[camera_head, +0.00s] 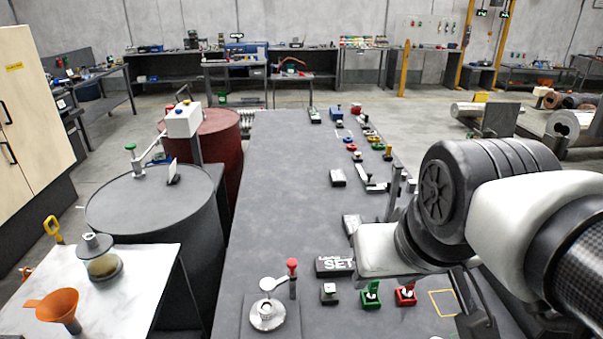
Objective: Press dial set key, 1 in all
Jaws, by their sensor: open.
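A dark label plate (335,265) with white lettering ending in "SET" lies on the long grey bench, at the lower middle. Its upper line is too small to read for sure. Just in front of it is a small key with a grey base and pale top (329,292), which looks like the set key. My arm comes in from the right and its pale wrist part lies close to the plate's right. My gripper (474,308), dark and partly cut off by the bottom edge, appears open, right of the keys and apart from them. Its fingertips are not clearly seen.
A green key (371,293) and a red key (405,292) stand right of the grey one. A round metal dial (267,316) and a red-knobbed lever (292,270) stand to its left. A dark barrel (160,240) stands left of the bench (275,190), whose middle is clear.

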